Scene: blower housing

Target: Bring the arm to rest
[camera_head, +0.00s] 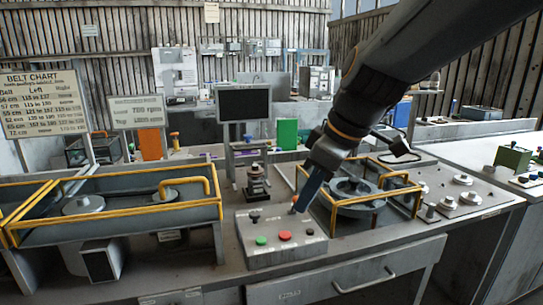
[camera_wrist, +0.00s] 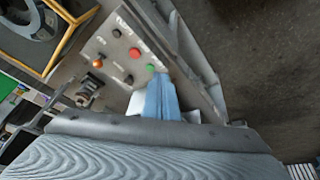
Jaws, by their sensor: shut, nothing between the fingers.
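My gripper (camera_head: 299,207) reaches down from the upper right in the head view, its blue fingers shut and empty. The fingertips appear close to the orange-tipped switch at the back right of the grey control box (camera_head: 262,255). I cannot tell whether they touch it. In the wrist view the blue fingers (camera_wrist: 161,82) point at the box face, overlapping the area beside the green button (camera_wrist: 150,68). The red button (camera_wrist: 135,53) and orange knob (camera_wrist: 98,63) also show there. My arm hides part of the bench behind it.
A yellow-railed grey frame with a round housing (camera_head: 356,188) stands just right of my gripper. Another yellow-railed tray (camera_head: 120,225) is at the left. A monitor (camera_head: 243,103) stands behind the box. A drawer handle (camera_head: 365,282) juts out in front.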

